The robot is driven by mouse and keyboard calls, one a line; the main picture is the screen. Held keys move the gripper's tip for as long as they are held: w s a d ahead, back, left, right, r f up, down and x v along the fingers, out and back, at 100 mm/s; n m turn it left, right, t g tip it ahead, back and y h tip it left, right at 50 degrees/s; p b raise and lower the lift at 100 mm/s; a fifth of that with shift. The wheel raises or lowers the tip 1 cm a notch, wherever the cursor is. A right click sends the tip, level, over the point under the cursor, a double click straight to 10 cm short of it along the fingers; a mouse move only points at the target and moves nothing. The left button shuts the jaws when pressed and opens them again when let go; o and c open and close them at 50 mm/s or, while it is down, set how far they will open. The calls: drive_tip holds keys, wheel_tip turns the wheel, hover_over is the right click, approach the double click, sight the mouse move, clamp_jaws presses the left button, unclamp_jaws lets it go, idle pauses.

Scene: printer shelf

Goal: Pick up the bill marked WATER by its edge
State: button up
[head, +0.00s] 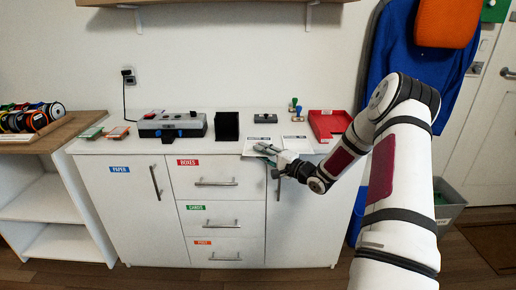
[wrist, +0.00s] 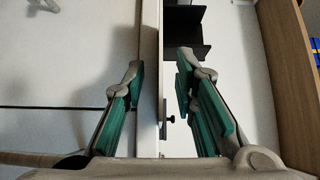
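White paper sheets lie along the counter's front edge in the head view. One sheet (head: 250,146) is at my gripper and another sheet (head: 298,145) lies to its right. Their print is too small to read, so I cannot tell which is marked WATER. My gripper (head: 264,149) is at the front edge, over the left sheet in the picture. In the wrist view my gripper (wrist: 158,88) is open, with its teal-padded fingers on either side of a thin pale edge (wrist: 149,60). I cannot tell whether that edge is paper or counter. Neither finger visibly grips anything.
On the white counter (head: 220,146) stand a grey printer-like device (head: 172,124), a black holder (head: 227,126), a dark stamp pad (head: 265,118), stamps (head: 296,108) and a red tray (head: 325,124). Drawers and cupboard doors with handles (head: 216,183) are below.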

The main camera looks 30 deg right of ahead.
clamp_jaws()
drive_tip(key=shift+r, duration=0.1)
